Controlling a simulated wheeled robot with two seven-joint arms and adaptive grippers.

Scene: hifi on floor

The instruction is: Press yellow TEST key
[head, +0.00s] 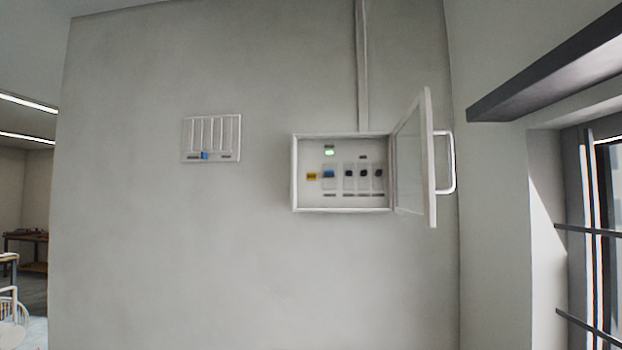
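A white electrical box (342,208) is mounted on the grey wall, with its glazed door (430,155) swung open to the right. Inside, at the far left of the switch row, is the small yellow TEST key (311,177); its lettering is too small to read. Just right of it is a blue switch (328,174), followed by several black switches (363,173). A green light (329,153) glows above them. Neither of my grippers is in view.
A white slotted panel (211,138) with a blue piece at its bottom hangs left of the box. The open door's handle (453,162) sticks out to the right. A dark ledge (545,70) and a barred window are at right.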

